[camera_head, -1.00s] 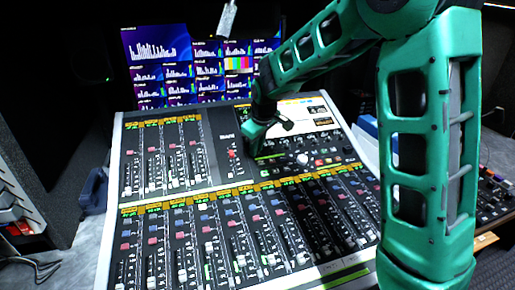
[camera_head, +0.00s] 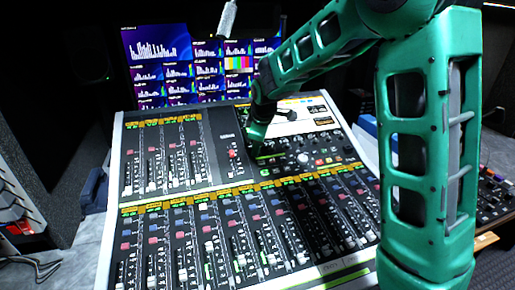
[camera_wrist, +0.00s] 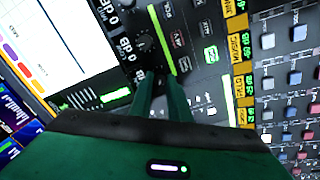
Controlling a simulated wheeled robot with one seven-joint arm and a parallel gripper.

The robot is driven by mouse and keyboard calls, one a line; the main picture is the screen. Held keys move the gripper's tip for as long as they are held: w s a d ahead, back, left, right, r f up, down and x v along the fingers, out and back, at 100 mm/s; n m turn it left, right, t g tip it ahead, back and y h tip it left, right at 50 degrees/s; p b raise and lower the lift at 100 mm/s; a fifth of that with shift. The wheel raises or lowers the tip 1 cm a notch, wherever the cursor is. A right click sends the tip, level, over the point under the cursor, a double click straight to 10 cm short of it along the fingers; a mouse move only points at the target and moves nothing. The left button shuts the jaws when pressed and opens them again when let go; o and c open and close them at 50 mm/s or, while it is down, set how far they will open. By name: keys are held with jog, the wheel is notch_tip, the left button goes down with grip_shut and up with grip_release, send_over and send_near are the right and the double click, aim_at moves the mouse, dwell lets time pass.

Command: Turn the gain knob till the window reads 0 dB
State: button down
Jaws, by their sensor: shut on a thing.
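My gripper (camera_wrist: 160,82) points down at the mixing console in the wrist view, its two green fingers close together. It is shut on the gain knob, a small dark knob mostly hidden between and behind the fingertips. A lit green window (camera_wrist: 115,95) sits just left of the fingers; its reading is too small to make out.
The console (camera_head: 222,188) fills the middle, with rows of faders and buttons in front of and left of my gripper. Other knobs stand close by on the right, including a larger pale one (camera_head: 303,159). A wall of screens (camera_head: 165,62) stands behind.

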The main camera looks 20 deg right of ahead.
jog(key=shift+d, duration=0.15)
jog(key=c, duration=1.7)
grip_release()
jog(key=v, duration=1)
jog(key=shift+s+r, duration=0.1)
jog(key=shift+r, duration=0.25)
